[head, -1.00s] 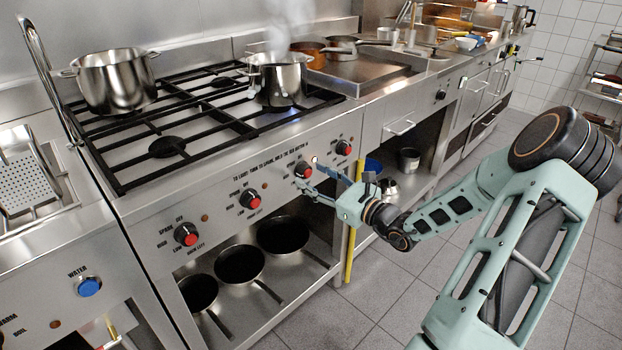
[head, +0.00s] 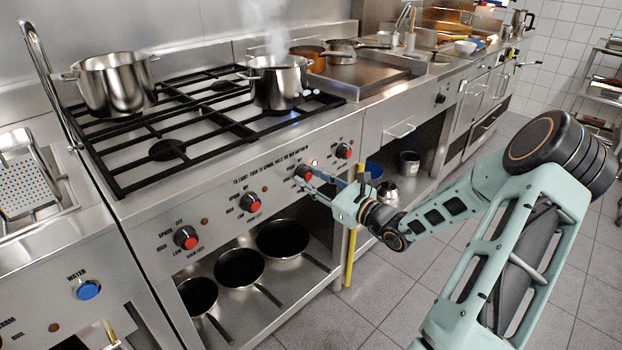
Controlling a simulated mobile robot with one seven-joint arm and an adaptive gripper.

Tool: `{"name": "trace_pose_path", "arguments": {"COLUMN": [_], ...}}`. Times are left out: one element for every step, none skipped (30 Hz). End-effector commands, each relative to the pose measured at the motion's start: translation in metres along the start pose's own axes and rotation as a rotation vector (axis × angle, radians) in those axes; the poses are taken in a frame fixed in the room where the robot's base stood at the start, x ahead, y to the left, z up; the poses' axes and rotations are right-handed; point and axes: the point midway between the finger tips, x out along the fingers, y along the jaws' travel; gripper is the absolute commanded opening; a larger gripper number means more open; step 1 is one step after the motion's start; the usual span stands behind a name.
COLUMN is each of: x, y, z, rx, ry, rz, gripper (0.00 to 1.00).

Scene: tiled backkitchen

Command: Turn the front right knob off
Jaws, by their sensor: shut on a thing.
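A row of several red-capped knobs runs along the stove's front panel. My gripper (head: 313,177) reaches from the right with its fingers closed around the third knob from the left (head: 303,173). The fingers partly cover this knob, so its pointer angle cannot be told. The rightmost knob (head: 344,151) is just beyond it and free. Two more red knobs, one nearer (head: 186,237) and one in the middle (head: 251,202), are untouched. A steaming pot (head: 279,82) stands on the right part of the hob, with a blue glow under it.
An empty-looking pot (head: 117,83) stands on the left rear of the hob (head: 168,150). Several pans (head: 239,267) lie on the shelf below the panel. A yellow upright bar (head: 351,257) is beneath my gripper. The tiled floor (head: 390,290) in front is clear.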

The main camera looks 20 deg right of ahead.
Motion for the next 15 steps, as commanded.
{"name": "trace_pose_path", "arguments": {"x": [-0.0001, 0.0000, 0.0000, 0.0000, -0.0001, -0.0002, -0.0003, -0.0002, -0.0001, 0.0000, 0.0000, -0.0001, -0.0001, -0.0002, -0.0003], "y": [-0.0003, -0.0004, -0.0004, -0.0004, -0.0005, -0.0008, -0.0009, -0.0010, -0.0008, -0.0007, -0.0007, -0.0005, -0.0005, -0.0006, -0.0006], "z": [0.0010, 0.0013, 0.0017, 0.0020, 0.0023, 0.0028, 0.0032, 0.0037, 0.0043, 0.0048, 0.0052, 0.0054, 0.0057, 0.0059, 0.0057], "rx": [0.007, 0.014, 0.025, 0.035, 0.047, 0.064, 0.079, 0.097, 0.123, 0.144, 0.166, 0.198, 0.225, 0.250, 0.287], "ry": [0.000, 0.001, 0.001, 0.001, 0.002, 0.002, 0.003, 0.003, 0.002, 0.002, 0.002, 0.003, 0.003, 0.004, 0.004], "rz": [0.000, 0.000, 0.000, 0.000, 0.000, 0.000, -0.001, 0.000, 0.000, 0.000, 0.000, 0.000, 0.000, 0.000, 0.000], "gripper": [0.05, 0.05, 0.05, 0.05, 0.05, 0.05, 0.05, 0.05, 0.05, 0.05, 0.05, 0.05, 0.05, 0.05, 0.05]}}
